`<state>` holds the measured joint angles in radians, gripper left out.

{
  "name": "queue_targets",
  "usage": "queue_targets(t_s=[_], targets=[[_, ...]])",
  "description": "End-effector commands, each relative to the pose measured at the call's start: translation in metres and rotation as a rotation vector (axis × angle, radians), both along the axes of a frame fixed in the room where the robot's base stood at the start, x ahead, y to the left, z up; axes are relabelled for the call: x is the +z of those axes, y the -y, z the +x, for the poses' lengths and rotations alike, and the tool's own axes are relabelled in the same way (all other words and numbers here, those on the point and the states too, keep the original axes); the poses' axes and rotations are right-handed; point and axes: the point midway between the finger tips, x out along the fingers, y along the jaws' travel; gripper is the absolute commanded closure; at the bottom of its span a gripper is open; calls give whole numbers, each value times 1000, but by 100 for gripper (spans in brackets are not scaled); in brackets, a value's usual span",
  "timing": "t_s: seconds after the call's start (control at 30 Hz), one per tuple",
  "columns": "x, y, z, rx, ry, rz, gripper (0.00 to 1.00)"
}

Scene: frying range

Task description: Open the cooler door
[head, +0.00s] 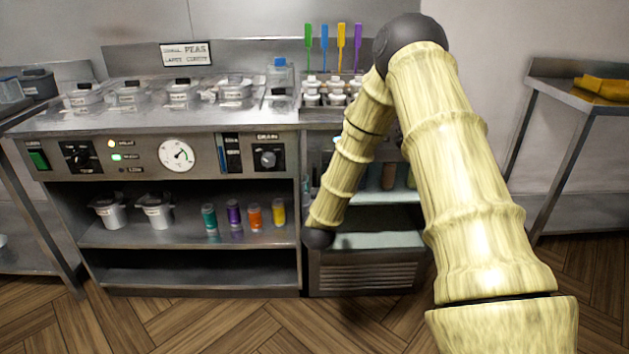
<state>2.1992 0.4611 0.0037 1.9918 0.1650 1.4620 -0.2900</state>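The cooler (368,276) is the low unit at the right end of the metal counter, with a slatted grille at its base. Pale shelves and a few bottles (389,176) show in its front. I cannot tell whether a clear door covers them or the front stands open. No door handle can be made out. My arm crosses in front of the cooler and hides its left part and right side. The arm bends down to a dark joint by the cooler's lower left. My gripper cannot be seen.
The counter's control panel (128,157) has knobs, lights and a dial. Below it, a shelf (135,236) holds metal pots and coloured bottles. Lidded pans and coloured utensils stand on top. A side table (566,92) with a yellow cloth (603,87) stands right. Wooden floor in front is clear.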

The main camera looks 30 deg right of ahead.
Motion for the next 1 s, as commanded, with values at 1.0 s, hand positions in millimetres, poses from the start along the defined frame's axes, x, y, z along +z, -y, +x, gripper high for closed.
queue_targets(t_s=[1.0], targets=[[0,23,37,0,-1,1,100]])
